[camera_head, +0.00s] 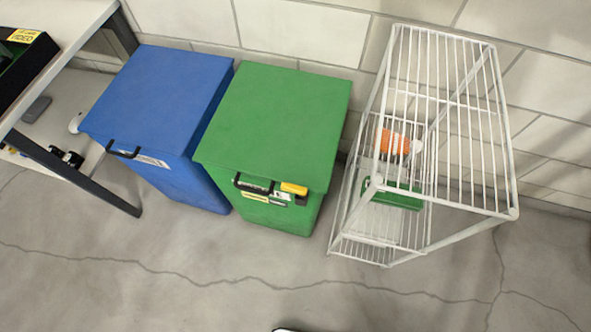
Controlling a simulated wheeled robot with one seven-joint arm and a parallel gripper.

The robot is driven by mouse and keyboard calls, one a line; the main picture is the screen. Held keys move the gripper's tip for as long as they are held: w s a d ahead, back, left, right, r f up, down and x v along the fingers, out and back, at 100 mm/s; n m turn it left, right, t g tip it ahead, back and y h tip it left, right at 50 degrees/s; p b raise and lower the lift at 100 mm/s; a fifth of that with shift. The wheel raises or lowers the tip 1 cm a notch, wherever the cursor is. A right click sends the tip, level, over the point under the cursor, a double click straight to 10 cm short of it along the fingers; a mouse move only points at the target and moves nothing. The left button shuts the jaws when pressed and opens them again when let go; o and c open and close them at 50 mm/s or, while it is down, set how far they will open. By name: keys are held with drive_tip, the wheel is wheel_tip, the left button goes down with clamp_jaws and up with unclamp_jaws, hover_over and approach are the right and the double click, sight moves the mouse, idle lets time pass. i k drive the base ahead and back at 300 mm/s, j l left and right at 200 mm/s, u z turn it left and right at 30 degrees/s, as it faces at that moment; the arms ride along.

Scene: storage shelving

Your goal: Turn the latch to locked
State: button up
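A green bin (275,115) with a flat closed lid stands against the wall. Its front has a black handle (238,183) at the lid edge, with small labels below it. A yellow piece (294,188) with a dark part under it sits at the right of this handle. It may be the latch, but it is too small to tell which way it is turned. A blue bin (160,100), also closed, stands to the left with a black handle (122,151) and a pale label. No latch shows clearly on it.
A white wire rack (451,99) stands close to the right of the green bin, holding an orange-and-white item (393,142) and a green item (399,200). A table (60,28) with a dark leg is at left. The cracked concrete floor (190,280) in front is clear.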

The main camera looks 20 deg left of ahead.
sight(290, 187)
drive_tip(key=j+u, duration=0.1)
drive_tip(key=u, duration=0.3)
drive_tip(key=i+j+u, duration=0.1)
drive_tip(key=u, duration=0.35)
drive_tip(key=i+u, duration=0.1)
drive_tip(key=u, duration=0.3)
drive_tip(key=j+u, duration=0.1)
drive_tip(key=u, duration=0.3)
drive_tip(key=i+l, duration=0.05)
